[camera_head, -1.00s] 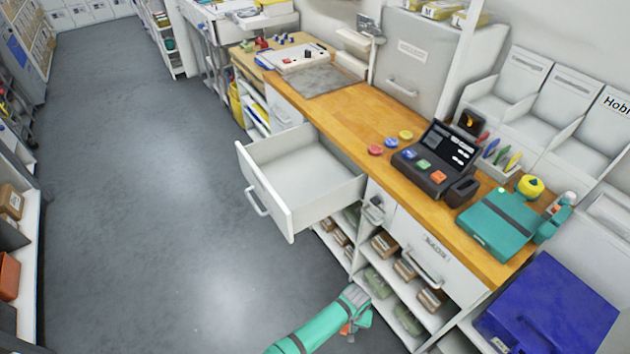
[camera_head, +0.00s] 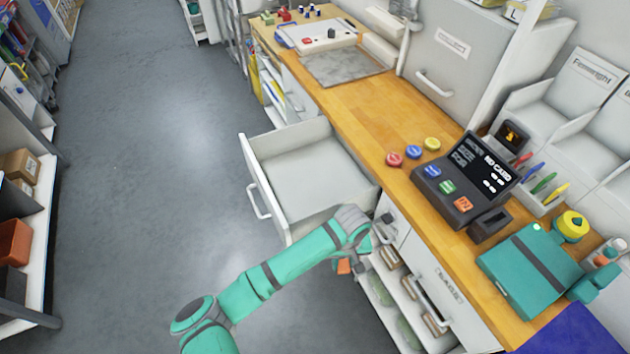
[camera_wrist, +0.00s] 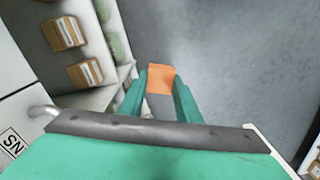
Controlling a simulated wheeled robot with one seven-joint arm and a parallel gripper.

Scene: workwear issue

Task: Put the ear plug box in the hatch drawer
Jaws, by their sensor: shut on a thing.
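An orange box (camera_wrist: 160,79), which looks like the ear plug box, is between the two fingers of my gripper (camera_wrist: 158,84) in the wrist view. My gripper is shut on it. In the head view the orange box (camera_head: 344,267) hangs below the end of my arm, in front of the counter and to the near right of the open drawer. The hatch drawer (camera_head: 262,180) is pulled out from the counter, and the floor of it that shows is empty. My arm hides its near right corner.
The wooden counter (camera_head: 365,108) holds a card terminal (camera_head: 465,185), a teal case (camera_head: 530,270) and several round coloured tokens. Shelves with parcels (camera_head: 390,257) lie under the counter beside my gripper. The grey floor to the left is clear.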

